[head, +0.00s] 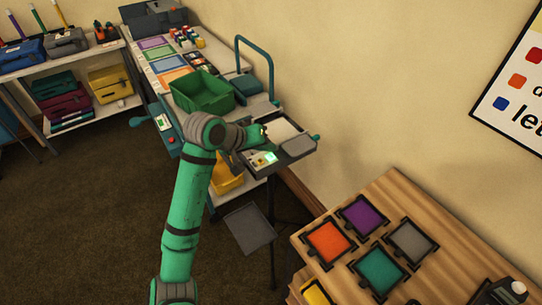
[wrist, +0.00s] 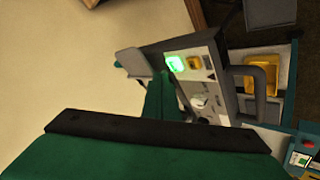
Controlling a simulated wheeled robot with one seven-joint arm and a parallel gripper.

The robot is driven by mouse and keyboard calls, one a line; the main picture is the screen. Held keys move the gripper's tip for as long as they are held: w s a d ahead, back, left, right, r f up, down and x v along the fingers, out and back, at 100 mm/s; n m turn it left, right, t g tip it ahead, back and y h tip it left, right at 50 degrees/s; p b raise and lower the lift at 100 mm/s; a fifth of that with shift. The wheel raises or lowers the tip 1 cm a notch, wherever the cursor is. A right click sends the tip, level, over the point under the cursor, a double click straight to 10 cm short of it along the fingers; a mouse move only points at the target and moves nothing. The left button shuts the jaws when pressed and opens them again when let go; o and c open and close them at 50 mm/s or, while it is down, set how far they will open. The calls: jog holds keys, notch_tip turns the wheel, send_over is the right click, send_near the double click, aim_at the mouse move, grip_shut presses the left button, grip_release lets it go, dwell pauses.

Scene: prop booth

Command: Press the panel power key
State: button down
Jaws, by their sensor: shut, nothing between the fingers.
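The control panel (wrist: 222,100) is a grey slab with several controls in the wrist view. I cannot tell which of these is the power key. In the head view the panel's lit face (head: 263,158) shows just below the end of my arm. My gripper (wrist: 159,82) is shut and empty, its tips close to the panel's edge near the green light. I cannot tell whether they touch it.
A green bin (head: 203,92) stands on the bench behind my arm. A blue tube frame (head: 271,60) rises beside it near the wall. A wooden table (head: 440,240) with coloured trays is at the front right. Open carpet (head: 80,210) lies to the left.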

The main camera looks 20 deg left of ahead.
aim_at(266, 160)
jog(key=shift+a+r, duration=0.1)
jog(key=shift+r, duration=2.35)
